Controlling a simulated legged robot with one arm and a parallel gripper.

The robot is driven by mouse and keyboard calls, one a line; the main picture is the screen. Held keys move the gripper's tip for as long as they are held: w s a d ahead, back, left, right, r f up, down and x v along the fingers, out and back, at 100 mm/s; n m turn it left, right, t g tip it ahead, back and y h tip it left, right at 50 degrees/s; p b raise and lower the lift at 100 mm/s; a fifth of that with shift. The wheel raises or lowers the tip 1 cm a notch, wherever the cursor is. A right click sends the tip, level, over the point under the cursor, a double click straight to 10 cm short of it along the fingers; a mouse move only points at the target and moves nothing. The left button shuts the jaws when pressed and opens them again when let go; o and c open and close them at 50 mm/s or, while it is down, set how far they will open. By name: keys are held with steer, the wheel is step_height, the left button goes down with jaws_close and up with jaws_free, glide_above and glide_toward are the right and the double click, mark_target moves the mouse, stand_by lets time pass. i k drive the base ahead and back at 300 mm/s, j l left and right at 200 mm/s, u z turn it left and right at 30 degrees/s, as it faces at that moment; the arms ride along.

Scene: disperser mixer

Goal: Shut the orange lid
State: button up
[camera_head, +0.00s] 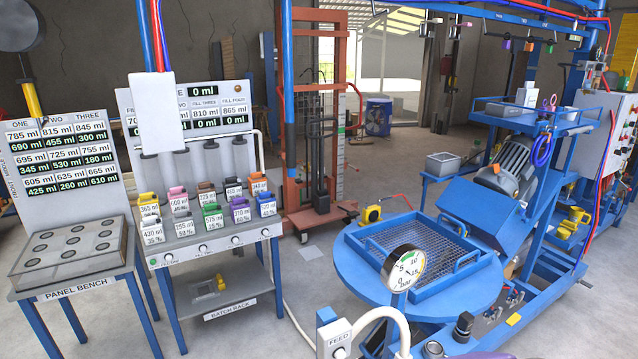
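The container with an orange lid (257,178) stands at the right end of the back row on the batch rack (222,245). It has a white label on its front. The lid is small here, and I cannot tell whether it is open or closed. Other lidded containers stand around it: one with a dark grey lid (233,183) to its left and one with a blue lid (265,197) in front of it. My gripper is not in view.
The panel bench (72,277) stands at the left of the rack. A white box (158,113) on hanging pipes partly blocks the view of the rack's display board. A blue mixer with a round table (350,275) and gauge (404,268) fills the right. Floor between is partly free.

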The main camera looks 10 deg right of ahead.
mark_target(496, 166)
steer(key=l+u, duration=0.25)
steer(key=l, duration=0.65)
steer(key=l+u, duration=0.2)
steer(key=l, duration=0.7)
steer(key=k+l+u, duration=0.1)
steer(key=l+u, duration=0.15)
steer(key=l, duration=0.65)
